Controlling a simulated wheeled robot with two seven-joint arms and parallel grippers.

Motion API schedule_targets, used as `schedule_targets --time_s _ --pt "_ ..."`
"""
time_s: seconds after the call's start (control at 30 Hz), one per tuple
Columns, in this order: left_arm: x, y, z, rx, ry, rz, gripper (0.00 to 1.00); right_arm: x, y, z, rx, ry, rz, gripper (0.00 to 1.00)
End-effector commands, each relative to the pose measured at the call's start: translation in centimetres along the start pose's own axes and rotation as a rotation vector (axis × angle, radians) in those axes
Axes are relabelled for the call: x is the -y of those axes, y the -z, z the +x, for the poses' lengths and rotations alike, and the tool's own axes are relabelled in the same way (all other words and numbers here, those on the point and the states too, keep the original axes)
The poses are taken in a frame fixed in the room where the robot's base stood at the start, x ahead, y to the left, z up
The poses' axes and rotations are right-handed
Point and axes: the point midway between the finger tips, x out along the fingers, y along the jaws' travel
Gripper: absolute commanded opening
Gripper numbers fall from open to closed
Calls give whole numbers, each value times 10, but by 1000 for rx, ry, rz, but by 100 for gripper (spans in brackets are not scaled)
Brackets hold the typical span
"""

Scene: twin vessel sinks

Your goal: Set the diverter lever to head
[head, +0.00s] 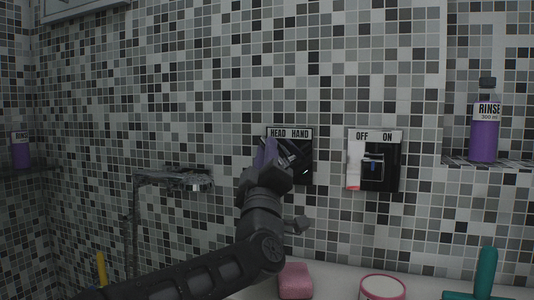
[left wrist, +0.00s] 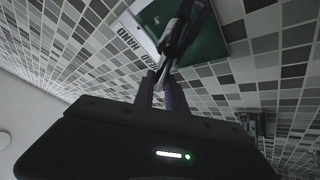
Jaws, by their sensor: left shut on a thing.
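The diverter plate (head: 303,174) is a dark square on the mosaic wall, under a white label (head: 290,133) reading HEAD and HAND. In the left wrist view the label (left wrist: 140,45) appears upside down beside a green-tinted plate (left wrist: 211,45). My left gripper (head: 267,154) is in front of the plate's left part, under HEAD. Its purple fingers are shut on the diverter lever (left wrist: 178,38), a dark bar in the left wrist view. The left gripper (left wrist: 162,84) hides part of the lever in the head view, so its exact angle is hard to tell. My right gripper is not in view.
To the right is an OFF/ON control (head: 373,168). A hand shower (head: 180,179) hangs at left. A purple RINSE bottle (head: 484,136) stands on the right shelf. A pink block (head: 295,281), a round pink-rimmed tub (head: 382,288) and a green object (head: 484,275) lie below.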

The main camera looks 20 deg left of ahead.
Motion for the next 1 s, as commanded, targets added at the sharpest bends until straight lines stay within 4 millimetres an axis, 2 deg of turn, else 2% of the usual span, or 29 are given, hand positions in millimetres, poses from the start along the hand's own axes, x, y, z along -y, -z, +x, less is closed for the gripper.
schedule_targets --time_s 0.17,0.2,0.43,0.77,0.87,1.0 --pt "1 -1 0 2 2 -3 0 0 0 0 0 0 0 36" --pt "1 -1 0 2 2 -3 18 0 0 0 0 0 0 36" --pt "1 0 0 1 1 -2 37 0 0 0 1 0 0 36" --pt "0 0 -3 0 0 -1 38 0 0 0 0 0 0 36" --pt "0 0 -11 1 0 -1 38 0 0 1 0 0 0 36" --pt "0 0 -31 0 0 -1 38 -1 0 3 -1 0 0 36"
